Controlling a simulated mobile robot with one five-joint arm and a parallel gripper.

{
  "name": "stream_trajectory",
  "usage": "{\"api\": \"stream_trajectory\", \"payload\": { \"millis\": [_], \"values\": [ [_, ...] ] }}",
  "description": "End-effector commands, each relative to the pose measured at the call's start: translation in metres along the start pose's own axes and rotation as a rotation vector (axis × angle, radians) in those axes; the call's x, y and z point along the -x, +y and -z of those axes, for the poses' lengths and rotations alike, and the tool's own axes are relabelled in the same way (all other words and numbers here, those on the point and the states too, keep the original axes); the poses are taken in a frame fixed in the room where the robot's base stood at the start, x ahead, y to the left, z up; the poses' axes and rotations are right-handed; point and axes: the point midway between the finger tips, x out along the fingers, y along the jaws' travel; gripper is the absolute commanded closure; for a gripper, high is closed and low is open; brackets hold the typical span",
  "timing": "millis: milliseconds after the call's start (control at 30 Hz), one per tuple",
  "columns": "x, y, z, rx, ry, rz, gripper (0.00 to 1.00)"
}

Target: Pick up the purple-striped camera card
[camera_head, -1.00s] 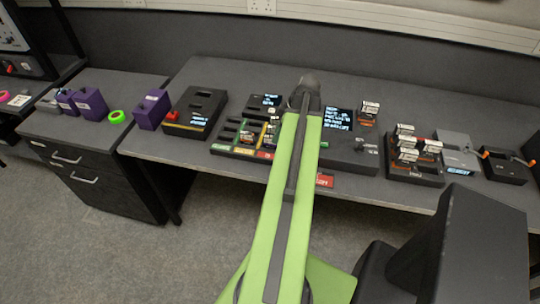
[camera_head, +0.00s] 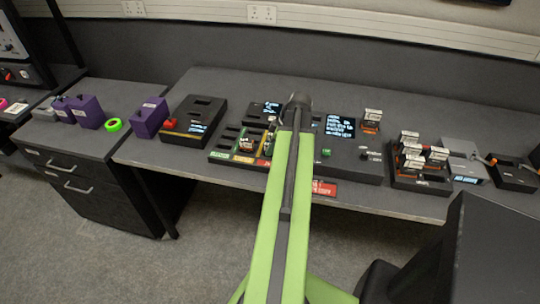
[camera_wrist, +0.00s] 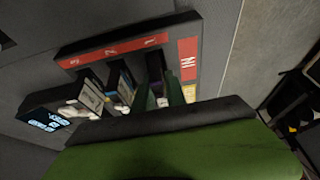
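The purple-striped camera card cannot be made out for certain in either view. My gripper (camera_wrist: 160,90) points into a dark card rack (camera_wrist: 108,48) with red number labels in the wrist view. Its two dark green fingers stand apart at the slot nearest the "IN" label; a small pale patch shows between them, too unclear to name. Two white-labelled cards, one (camera_wrist: 92,97) and another (camera_wrist: 122,90), stand in slots to the left of the fingers. In the head view my green arm covers my fingertips and part of the rack (camera_head: 221,156).
A dark console with a lit screen (camera_head: 340,126) stands right of my arm. A block of upright cards (camera_head: 418,186) is further right. Bare table lies behind the devices.

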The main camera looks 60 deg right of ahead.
Motion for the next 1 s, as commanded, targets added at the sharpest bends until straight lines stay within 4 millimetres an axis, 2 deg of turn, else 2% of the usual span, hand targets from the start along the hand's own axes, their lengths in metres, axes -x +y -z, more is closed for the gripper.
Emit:
{"api": "stream_trajectory", "payload": {
  "millis": [33, 100, 633, 767, 933, 1000],
  "values": [
    [0.0, 0.0, 0.0, 0.0, 0.0, 0.0, 0.91],
    [0.0, 0.0, 0.0, 0.0, 0.0, 0.0, 1.0],
    [0.005, 0.0, 0.002, -0.001, 0.0, 0.0, 1.0],
    [0.019, 0.0, 0.007, -0.001, 0.0, 0.0, 1.0],
    [0.046, 0.0, 0.019, -0.001, 0.0, 0.0, 1.0],
    [0.057, 0.009, 0.009, -0.005, 0.0, -0.002, 1.0]
  ]
}}
